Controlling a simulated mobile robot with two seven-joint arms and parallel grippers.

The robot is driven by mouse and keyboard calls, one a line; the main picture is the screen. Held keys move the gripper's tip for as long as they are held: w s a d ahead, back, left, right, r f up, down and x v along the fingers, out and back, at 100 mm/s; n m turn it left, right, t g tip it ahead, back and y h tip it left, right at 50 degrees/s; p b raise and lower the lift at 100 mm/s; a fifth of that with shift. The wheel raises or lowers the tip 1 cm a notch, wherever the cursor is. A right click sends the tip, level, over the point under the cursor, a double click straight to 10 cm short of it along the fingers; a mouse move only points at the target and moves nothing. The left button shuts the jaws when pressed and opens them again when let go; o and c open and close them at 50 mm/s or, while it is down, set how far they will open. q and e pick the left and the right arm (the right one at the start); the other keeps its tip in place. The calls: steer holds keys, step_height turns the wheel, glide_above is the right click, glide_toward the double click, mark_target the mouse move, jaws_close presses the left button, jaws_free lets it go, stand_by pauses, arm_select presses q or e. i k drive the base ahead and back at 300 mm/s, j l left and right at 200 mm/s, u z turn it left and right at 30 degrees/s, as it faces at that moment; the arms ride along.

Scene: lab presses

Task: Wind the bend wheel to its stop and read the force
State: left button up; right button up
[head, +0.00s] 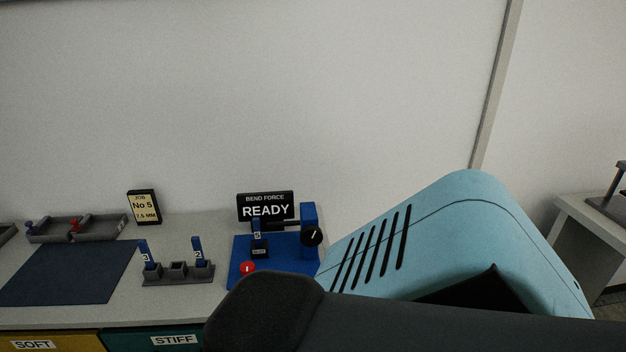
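The bend press (240,250) is a blue unit at the table's right part. Its black bend wheel (312,237) with a white mark sits on the right side, against a blue upright (309,213). A blue strip labelled 5 (257,227) stands upright in the black holder (259,250) on the press. A red button (247,268) is at its front left. The force display (265,207) behind it reads "BEND FORCE READY". A large dark and teal part of my own body hides the lower right of the press. Neither gripper shows.
A job card (144,207) reads "No 5, 7.5 MM". A grey rack (178,279) holds strips 3 (149,256) and 2 (197,250), its middle slot empty. Left are a dark mat (70,272) and grey trays (100,229). Bins SOFT (60,343) and STIFF (130,340) are in front.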

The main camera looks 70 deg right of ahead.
mark_target(311, 236)
steer(key=k+l, duration=0.2)
steer(key=k, duration=0.2)
steer(key=k+l+u, duration=0.15)
steer(key=k, duration=0.3)
